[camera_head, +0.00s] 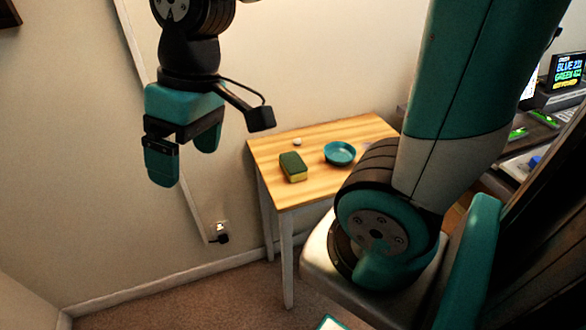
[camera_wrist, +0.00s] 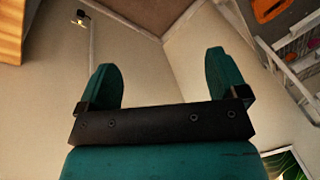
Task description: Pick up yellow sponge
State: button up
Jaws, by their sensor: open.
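The yellow sponge (camera_head: 293,168) lies on a small wooden table in the head view, with its dark green side up and its yellow side showing at the front. My gripper (camera_head: 183,160) is up in the air to the left of the table, apart from the sponge. Its two teal fingers are spread with nothing between them. The wrist view shows the same open, empty fingers (camera_wrist: 165,82) against the wall. The sponge is not visible in the wrist view.
A teal bowl (camera_head: 340,153) stands on the table (camera_head: 318,186) to the right of the sponge. A small white object (camera_head: 297,142) lies behind the sponge. A wall outlet with a plug (camera_head: 221,232) is at the lower left. A desk with a display (camera_head: 568,70) is at right.

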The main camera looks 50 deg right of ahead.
jog(key=w+d+f+m+h+b, duration=0.1)
jog(key=w+d+f+m, duration=0.2)
jog(key=d, duration=0.4)
jog(key=w+d+f+m+h+b, duration=0.1)
jog(key=w+d+f+m, duration=0.15)
jog(key=w+d, duration=0.4)
jog(key=m+h+b, duration=0.1)
jog(key=m, duration=0.4)
send_over(292, 160)
notch_tip(292, 160, down, 8)
jog(key=shift+g, duration=0.4)
notch_tip(292, 160, down, 11)
jog(key=shift+f, duration=0.15)
jog(key=shift+f+p, duration=0.45)
jog(key=shift+f, duration=2.45)
jog(key=c, duration=1.1)
jog(key=shift+o, duration=0.2)
jog(key=shift+r, duration=0.1)
notch_tip(292, 160, up, 20)
